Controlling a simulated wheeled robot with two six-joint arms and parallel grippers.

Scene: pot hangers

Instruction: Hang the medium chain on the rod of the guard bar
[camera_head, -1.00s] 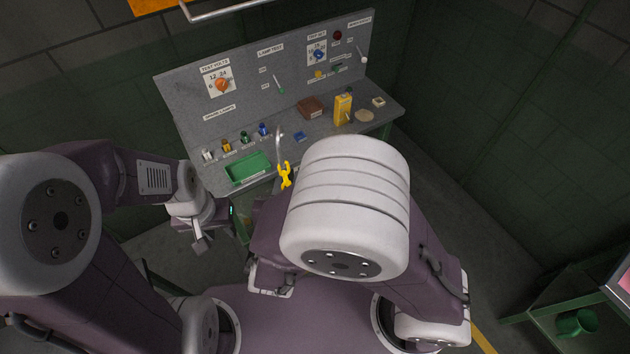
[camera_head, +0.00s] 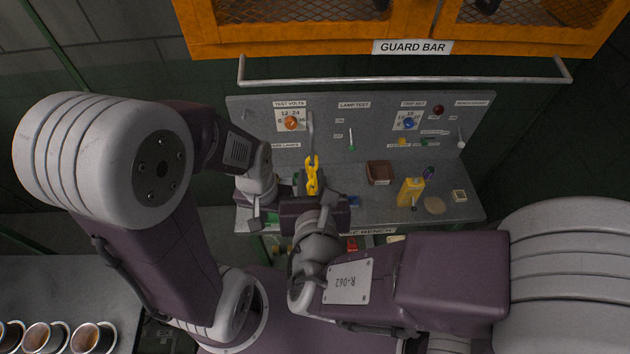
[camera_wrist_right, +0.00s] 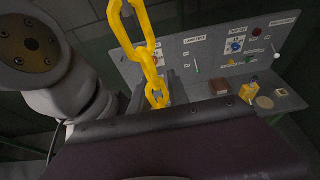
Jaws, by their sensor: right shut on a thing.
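A yellow chain (camera_head: 312,172) with a grey hook at its upper end stands out above my right gripper (camera_head: 313,194) in the head view. The right gripper is shut on the chain, though its fingertips are mostly hidden. In the right wrist view the yellow links (camera_wrist_right: 148,55) run up out of the frame. The guard bar's rod (camera_head: 400,81) is a long pale horizontal bar, above the chain in the head view, with no contact visible. My left gripper (camera_head: 262,214) is just left of the right one and empty as far as visible; its jaw opening is unclear.
An orange cabinet (camera_head: 330,45) labelled GUARD BAR is behind the rod. A table with several cups (camera_head: 45,338) is at lower left.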

